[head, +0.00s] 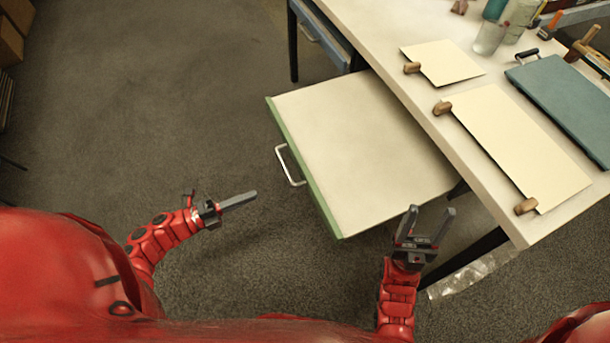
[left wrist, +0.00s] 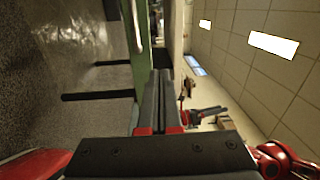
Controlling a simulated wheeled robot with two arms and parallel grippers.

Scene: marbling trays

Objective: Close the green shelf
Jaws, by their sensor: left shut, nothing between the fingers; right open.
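The green shelf (head: 306,168) is a pull-out board with a pale top and a green front edge. It sticks out from under the white table in the head view. A metal handle (head: 287,166) is on its green front. My left gripper (head: 254,196) is shut and empty, to the left of the green front and apart from it. In the left wrist view its fingers (left wrist: 158,97) are together, with the green front (left wrist: 140,50) beyond them. My right gripper (head: 428,212) is open and empty, near the shelf's lower right side.
The white table (head: 385,45) holds pale sheets (head: 515,145) with wooden blocks (head: 442,108), a teal board (head: 570,100) and glass jars (head: 490,37). A table leg (head: 465,258) and a clear plastic sheet (head: 465,275) are at lower right. The carpet (head: 150,110) at left is clear.

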